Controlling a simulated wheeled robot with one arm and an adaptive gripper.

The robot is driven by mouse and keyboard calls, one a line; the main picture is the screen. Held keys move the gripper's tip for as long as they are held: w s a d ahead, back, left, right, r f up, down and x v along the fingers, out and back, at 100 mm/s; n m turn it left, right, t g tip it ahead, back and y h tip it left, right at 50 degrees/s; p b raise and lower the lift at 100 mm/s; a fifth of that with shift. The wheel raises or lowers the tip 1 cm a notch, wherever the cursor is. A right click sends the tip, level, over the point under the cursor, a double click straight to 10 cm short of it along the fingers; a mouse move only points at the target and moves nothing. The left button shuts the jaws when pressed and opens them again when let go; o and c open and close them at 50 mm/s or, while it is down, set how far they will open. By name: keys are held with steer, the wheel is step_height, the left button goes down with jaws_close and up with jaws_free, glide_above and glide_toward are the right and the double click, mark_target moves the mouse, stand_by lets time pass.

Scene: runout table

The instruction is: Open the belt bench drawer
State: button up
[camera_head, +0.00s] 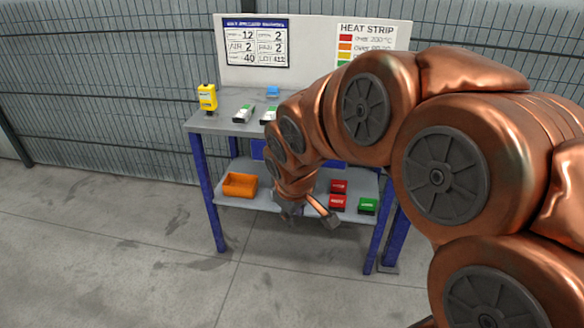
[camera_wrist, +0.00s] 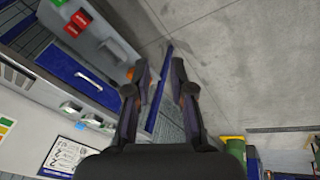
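The belt bench (camera_head: 222,124) has a grey top and blue legs. Its blue drawer front (camera_head: 258,149) shows under the top on both sides of my arm, which hides the middle. In the wrist view the blue drawer front (camera_wrist: 65,66) is at the left, with a pale bar handle (camera_wrist: 88,81) on it. The drawer looks shut. My gripper (camera_head: 308,212) is in front of the bench, around lower-shelf height in the picture. In the wrist view my gripper (camera_wrist: 162,68) has its two fingers apart with nothing between them. The handle is left of the fingers, apart from them.
The lower shelf holds an orange bin (camera_head: 240,184), red boxes (camera_head: 338,187) and a green box (camera_head: 368,205). A yellow device (camera_head: 207,97) stands on the top. A blue leg (camera_wrist: 160,88) shows between my fingers. The floor in front is clear.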

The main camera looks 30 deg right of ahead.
steer(key=w+d+f+n+t+b, duration=0.25)
steer(key=w+d, duration=0.25)
steer(key=w, duration=0.4)
steer(key=w+d+f+n+t+b, duration=0.25)
steer(key=w+d, duration=0.25)
steer(key=w, duration=0.3)
steer(key=w+d+f+n+t+b, duration=0.1)
steer(key=w+d+f+t+b, duration=0.2)
steer(key=w, duration=0.6)
steer(key=w+d+f+n+t+y+b, duration=0.3)
steer(key=w+d+f+n+t+b, duration=0.25)
steer(key=d+f+n+b, duration=0.5)
steer(key=shift+w+d+r+m+g+p, duration=0.15)
steer(key=shift+w+m+p, duration=0.25)
steer(key=shift+w, duration=0.9)
steer(key=shift+w+d+m+g+p, duration=0.15)
steer(key=shift+w+m+p, duration=0.25)
steer(key=shift+w, duration=0.85)
steer(key=shift+w+d+r+m+g+p, duration=0.1)
steer(key=shift+w+d+m+p, duration=0.25)
steer(key=shift+w, duration=0.95)
steer(key=shift+a, duration=0.15)
steer(key=shift+c, duration=0.2)
jaws_close()
